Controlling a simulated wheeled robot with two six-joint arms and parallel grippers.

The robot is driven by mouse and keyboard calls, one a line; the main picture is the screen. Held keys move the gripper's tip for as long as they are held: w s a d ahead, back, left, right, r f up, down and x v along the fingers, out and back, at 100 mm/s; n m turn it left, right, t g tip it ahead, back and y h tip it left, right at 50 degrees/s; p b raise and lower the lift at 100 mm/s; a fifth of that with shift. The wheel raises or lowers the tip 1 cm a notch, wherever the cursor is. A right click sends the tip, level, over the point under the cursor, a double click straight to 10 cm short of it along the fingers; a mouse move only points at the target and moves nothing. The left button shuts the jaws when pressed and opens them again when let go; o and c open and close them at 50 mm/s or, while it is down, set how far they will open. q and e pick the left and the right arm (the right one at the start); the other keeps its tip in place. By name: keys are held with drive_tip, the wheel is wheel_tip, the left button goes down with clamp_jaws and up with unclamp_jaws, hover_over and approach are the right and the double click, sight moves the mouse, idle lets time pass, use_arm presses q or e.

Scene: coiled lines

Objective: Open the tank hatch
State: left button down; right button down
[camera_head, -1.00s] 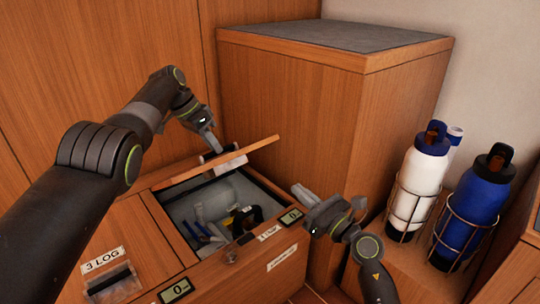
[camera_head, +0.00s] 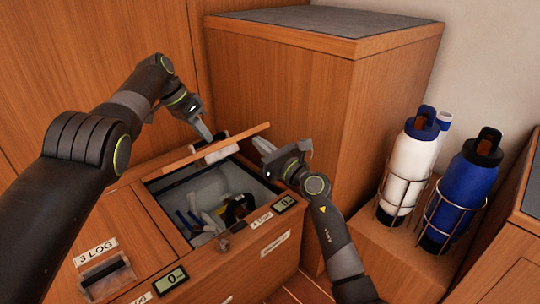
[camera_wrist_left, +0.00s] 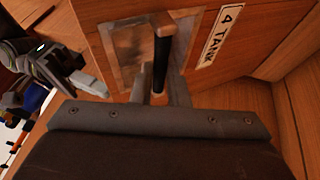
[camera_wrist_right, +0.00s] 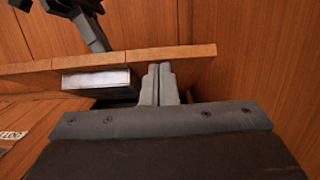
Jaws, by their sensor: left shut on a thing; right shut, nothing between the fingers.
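The tank hatch (camera_head: 247,135) is a wooden lid labelled "4 TANK" in the left wrist view (camera_wrist_left: 190,75). It is raised and tilted above the open compartment. My left gripper (camera_head: 208,138) is shut on the hatch handle (camera_wrist_left: 160,62), a dark bar in front of a metal plate. My right gripper (camera_head: 259,146) is shut and empty, close to the hatch's right end. In the right wrist view its fingertips (camera_wrist_right: 160,84) are just below the hatch's wooden edge (camera_wrist_right: 120,60). I cannot tell whether they touch it.
The open compartment (camera_head: 226,172) holds blue, black and yellow items. The "3 LOG" hatch (camera_head: 104,275) is closed beside it. A tall wooden cabinet (camera_head: 275,95) stands close behind. A white bottle (camera_head: 408,165) and a blue bottle (camera_head: 463,200) stand in wire holders at the right.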

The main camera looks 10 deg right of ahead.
use_arm(q)
drive_tip(key=shift+w+a+f, duration=0.15)
drive_tip(key=shift+a+f, duration=0.35)
drive_tip(key=shift+f, duration=0.1)
use_arm(e)
drive_tip(key=shift+w+a+r, duration=0.1)
drive_tip(key=shift+w+r, duration=0.05)
drive_tip(key=shift+w+a+r, duration=0.2)
drive_tip(key=shift+w+r, duration=0.05)
drive_tip(key=shift+r, duration=0.3)
drive_tip(key=shift+w+a+r, duration=0.15)
drive_tip(key=shift+w+r, duration=0.05)
drive_tip(key=shift+r, duration=0.35)
use_arm(q)
drive_tip(key=c, duration=1.6)
unclamp_jaws()
drive_tip(key=shift+f, duration=0.2)
drive_tip(key=shift+c, duration=0.2)
drive_tip(key=shift+o, duration=1.2)
drive_tip(key=shift+w+f, duration=0.25)
drive_tip(key=shift+w, duration=0.05)
use_arm(e)
drive_tip(key=shift+w+a+f, duration=0.25)
drive_tip(key=shift+w+f, duration=0.15)
drive_tip(key=shift+f, duration=0.15)
use_arm(q)
drive_tip(key=shift+r, duration=0.2)
